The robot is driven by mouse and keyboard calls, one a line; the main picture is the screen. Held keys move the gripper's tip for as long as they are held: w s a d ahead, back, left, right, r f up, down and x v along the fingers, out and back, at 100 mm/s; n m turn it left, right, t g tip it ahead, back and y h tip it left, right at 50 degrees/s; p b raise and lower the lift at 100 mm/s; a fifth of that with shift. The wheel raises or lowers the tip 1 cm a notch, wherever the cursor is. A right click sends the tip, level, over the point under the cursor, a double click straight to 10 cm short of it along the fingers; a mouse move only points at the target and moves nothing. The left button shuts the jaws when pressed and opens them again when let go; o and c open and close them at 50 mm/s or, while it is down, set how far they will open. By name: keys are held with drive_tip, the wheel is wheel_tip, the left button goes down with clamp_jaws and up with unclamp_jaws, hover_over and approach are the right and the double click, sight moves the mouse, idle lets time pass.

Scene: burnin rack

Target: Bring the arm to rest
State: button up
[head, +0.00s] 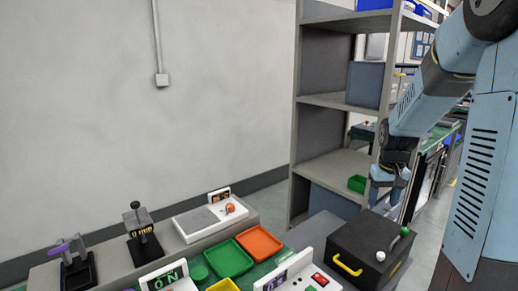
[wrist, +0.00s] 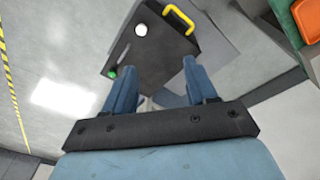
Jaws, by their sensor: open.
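My blue arm reaches down at the right of the head view. My gripper (head: 388,182) hangs above and behind the dark box, near the shelf's right side. In the wrist view my gripper (wrist: 155,85) shows two blue fingers spread apart with nothing held between them. The dark box (wrist: 150,55) with a yellow handle, a white knob and a green knob lies beyond the fingertips. The same dark box (head: 361,239) stands at the lower right of the head view.
On the bench are a green tray (head: 229,259), an orange tray (head: 259,243), a white panel with a red button (head: 299,272) and a black stand (head: 141,236). A bare wall fills the left.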

drive_tip(key=s+a+r+t, duration=0.2)
drive_tip(key=s+a+r, duration=0.4)
drive_tip(key=s, duration=0.5)
drive_tip(key=s+a+r+t, duration=0.2)
drive_tip(key=s+a+r, duration=0.5)
drive_tip(key=s, duration=0.4)
drive_tip(key=shift+s+a+r+n+y, duration=0.2)
drive_tip(key=shift+r+n+y, duration=0.15)
drive_tip(key=shift+r, duration=0.2)
